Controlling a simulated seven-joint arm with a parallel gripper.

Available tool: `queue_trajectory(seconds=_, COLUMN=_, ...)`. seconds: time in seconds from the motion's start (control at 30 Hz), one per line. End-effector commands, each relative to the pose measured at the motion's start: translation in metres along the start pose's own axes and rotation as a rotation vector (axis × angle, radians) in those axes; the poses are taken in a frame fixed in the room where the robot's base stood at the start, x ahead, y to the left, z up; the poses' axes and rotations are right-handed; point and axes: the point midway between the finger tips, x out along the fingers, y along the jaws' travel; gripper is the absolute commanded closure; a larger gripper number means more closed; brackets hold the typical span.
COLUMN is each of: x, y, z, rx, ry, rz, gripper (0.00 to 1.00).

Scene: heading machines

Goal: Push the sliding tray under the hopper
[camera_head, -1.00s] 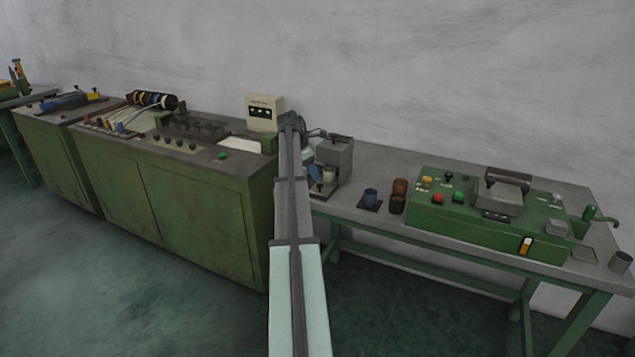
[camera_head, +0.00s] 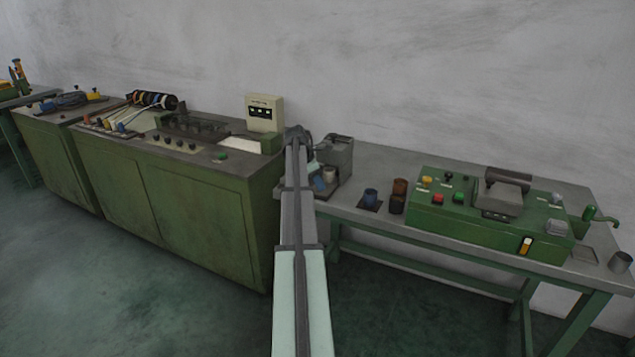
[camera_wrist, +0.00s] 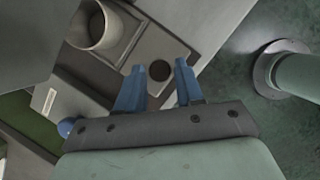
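The hopper machine (camera_head: 337,155) is a grey box on the bench, just right of my arm in the head view. A pale cup (camera_head: 328,174) stands at its foot. In the wrist view the cup (camera_wrist: 92,28) stands in a square, light-rimmed recess of what looks like the sliding tray (camera_wrist: 128,42). A dark round knob or hole (camera_wrist: 160,70) shows on the grey surface beside the recess. My gripper (camera_wrist: 159,68) has its two blue fingers apart, with the dark round spot between their tips and nothing gripped. Their height above it is unclear. My arm hides part of the machine in the head view.
A green machine (camera_head: 485,212) is further right. A green cabinet (camera_head: 200,205) stands left of my arm.

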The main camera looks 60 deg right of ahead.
Motion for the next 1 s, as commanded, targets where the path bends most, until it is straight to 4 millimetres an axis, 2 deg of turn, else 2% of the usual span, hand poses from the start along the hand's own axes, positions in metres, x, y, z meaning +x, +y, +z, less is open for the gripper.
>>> queue_trajectory(seconds=0.07, x=0.000, y=0.000, z=0.000, rx=0.000, ry=0.000, rz=0.000, gripper=0.71)
queue_trajectory(seconds=0.37, x=0.000, y=0.000, z=0.000, rx=0.000, ry=0.000, rz=0.000, gripper=1.00)
queue_trajectory(seconds=0.73, x=0.000, y=0.001, z=0.001, rx=0.000, ry=0.000, rz=0.000, gripper=1.00)
queue_trajectory(seconds=1.0, x=0.009, y=0.028, z=0.024, rx=0.000, ry=0.000, rz=0.001, gripper=1.00)
